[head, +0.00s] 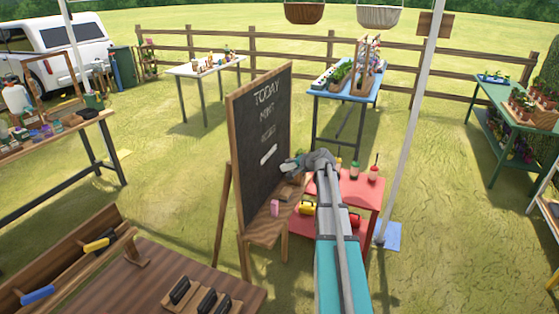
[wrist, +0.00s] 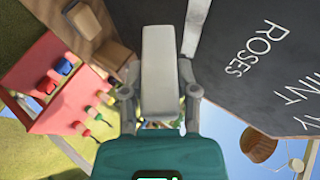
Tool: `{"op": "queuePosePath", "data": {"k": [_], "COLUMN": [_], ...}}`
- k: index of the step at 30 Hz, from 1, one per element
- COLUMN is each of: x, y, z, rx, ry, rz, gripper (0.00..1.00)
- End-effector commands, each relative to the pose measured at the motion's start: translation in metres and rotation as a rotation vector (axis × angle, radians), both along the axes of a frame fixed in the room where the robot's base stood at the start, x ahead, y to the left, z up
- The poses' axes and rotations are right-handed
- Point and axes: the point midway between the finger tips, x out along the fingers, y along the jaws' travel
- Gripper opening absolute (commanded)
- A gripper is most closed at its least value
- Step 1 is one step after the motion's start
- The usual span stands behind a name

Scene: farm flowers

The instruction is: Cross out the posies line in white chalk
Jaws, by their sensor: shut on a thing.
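The blackboard (head: 247,175) stands on a wooden easel, with TODAY, MINT and a fainter third line in white. In the wrist view (wrist: 255,85) the lettering ROSES (wrist: 254,48) and MINT is readable; the word POSIES is not. Below the third line, in the head view, is a solid white slanted bar (head: 268,155); I cannot tell whether it is a mark or the chalk. My gripper (head: 289,167) is close to the board's lower right. In the wrist view my gripper (wrist: 160,100) is shut on a pale block, apparently the white chalk (wrist: 160,65). Contact with the board is unclear.
A pink block (head: 275,208) sits on the easel's ledge (head: 262,230), with brown blocks (head: 291,190) behind. A red stand (head: 368,190) with bottles is close on the right. A white pole (head: 410,130) rises beyond it. Front left is a brown table (head: 150,265).

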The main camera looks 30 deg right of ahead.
Motion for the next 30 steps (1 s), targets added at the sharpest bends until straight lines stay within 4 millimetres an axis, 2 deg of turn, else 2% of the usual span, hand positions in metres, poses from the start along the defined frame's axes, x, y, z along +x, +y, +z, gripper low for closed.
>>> {"op": "queuePosePath", "data": {"k": [11,24,30], "x": [0.005,0.031,0.038], "y": [-0.003,-0.017,-0.021], "z": [0.0,0.0,0.0], "rx": [0.0,0.0,-0.001], "ry": [0.0,0.0,0.001], "rz": [0.0,0.0,-0.001], "gripper": [0.0,0.0,0.0]}}
